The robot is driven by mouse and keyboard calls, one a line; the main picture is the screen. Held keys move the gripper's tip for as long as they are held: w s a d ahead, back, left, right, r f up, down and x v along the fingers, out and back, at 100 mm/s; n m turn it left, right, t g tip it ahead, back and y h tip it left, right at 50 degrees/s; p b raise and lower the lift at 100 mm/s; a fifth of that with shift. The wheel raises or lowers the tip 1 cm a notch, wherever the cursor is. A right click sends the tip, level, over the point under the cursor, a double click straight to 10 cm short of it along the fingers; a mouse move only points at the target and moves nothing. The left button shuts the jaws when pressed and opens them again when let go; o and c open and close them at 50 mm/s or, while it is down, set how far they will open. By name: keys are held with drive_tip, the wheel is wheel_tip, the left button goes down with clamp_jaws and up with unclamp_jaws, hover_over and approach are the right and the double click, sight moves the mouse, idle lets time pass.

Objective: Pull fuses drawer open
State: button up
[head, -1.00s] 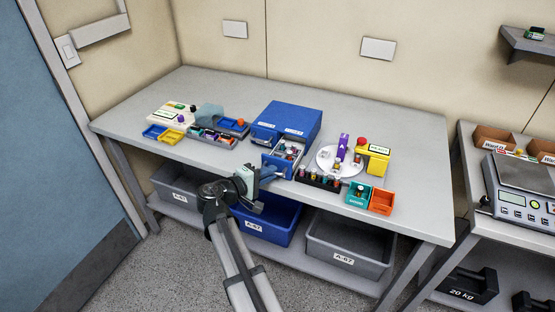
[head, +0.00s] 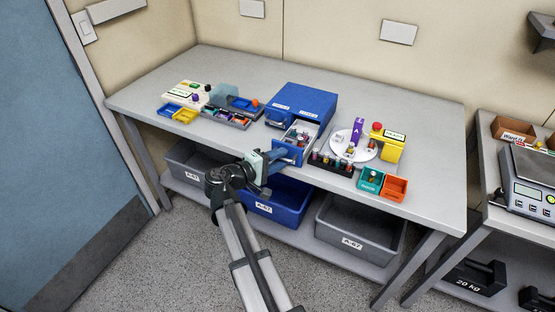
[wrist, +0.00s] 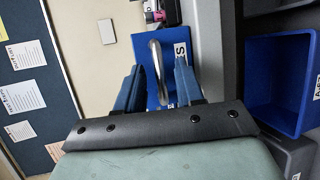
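The fuses drawer (head: 287,152) is the right-hand drawer of the blue cabinet (head: 310,101) on the table. It stands pulled well out, with small parts visible inside. In the wrist view its blue front (wrist: 160,50) shows a label, of which only an "S" is readable, and a pale curved handle (wrist: 157,70). My gripper (head: 269,159) is at the drawer front. In the wrist view its two blue fingers (wrist: 158,88) stand apart on either side of the handle, with gaps visible, so it looks open around the handle. Contact is hard to judge.
A black rack of small parts (head: 331,163) and a white round tray (head: 366,151) stand right of the drawer. Teal (head: 371,181) and orange (head: 395,188) bins sit near the front edge. Grey and blue tubs (head: 272,205) are on the lower shelf.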

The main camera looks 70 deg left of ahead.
drive_tip(key=v, duration=1.3)
drive_tip(key=shift+s, duration=0.35)
